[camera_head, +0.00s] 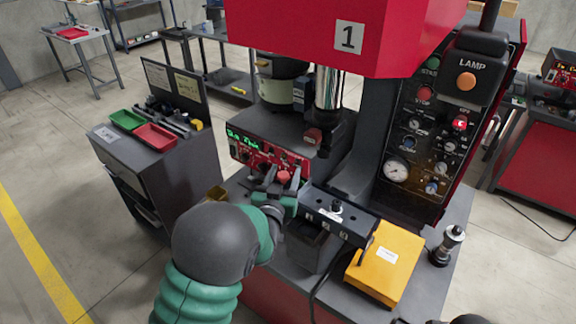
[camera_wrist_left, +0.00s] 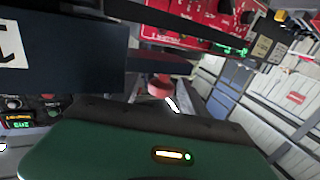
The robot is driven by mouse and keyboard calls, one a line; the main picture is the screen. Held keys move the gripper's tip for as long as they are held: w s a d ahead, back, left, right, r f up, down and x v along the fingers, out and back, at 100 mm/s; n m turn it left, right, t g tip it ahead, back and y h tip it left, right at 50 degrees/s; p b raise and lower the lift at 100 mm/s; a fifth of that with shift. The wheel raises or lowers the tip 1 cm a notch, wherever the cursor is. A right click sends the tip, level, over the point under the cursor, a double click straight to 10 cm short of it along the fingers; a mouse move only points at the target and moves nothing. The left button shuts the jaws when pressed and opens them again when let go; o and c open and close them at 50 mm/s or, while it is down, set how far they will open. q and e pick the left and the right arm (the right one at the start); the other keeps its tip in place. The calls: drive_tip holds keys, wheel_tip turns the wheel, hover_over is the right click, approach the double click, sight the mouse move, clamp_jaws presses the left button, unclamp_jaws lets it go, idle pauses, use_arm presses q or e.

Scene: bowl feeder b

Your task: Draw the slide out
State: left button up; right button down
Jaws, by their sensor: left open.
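A red knob (camera_head: 283,176) shows at the front of the machine, just below the red control panel; it is probably the handle of the slide. My left gripper (camera_head: 278,182) is open, with its dark fingers around or beside this knob. I cannot tell whether they touch it. In the left wrist view the red knob (camera_wrist_left: 160,86) appears just beyond the green gripper body (camera_wrist_left: 150,150). The slide's body is hidden behind my gripper and the panel, so I cannot tell its position.
A dark bar with a black knob (camera_head: 335,215) stands close to the right of my gripper. A yellow box (camera_head: 386,262) and a metal cylinder (camera_head: 447,246) are further right. The red press head (camera_head: 300,30) overhangs. A cabinet with green (camera_head: 126,119) and red trays (camera_head: 154,136) stands left.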

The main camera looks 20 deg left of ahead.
use_arm(q)
drive_tip(key=shift+s+d+r, duration=0.1)
drive_tip(key=shift+s+r, duration=0.2)
drive_tip(key=shift+s, duration=0.05)
drive_tip(key=shift+w+a+f, duration=0.15)
drive_tip(key=shift+a+f, duration=0.05)
drive_tip(key=c, duration=0.7)
clamp_jaws()
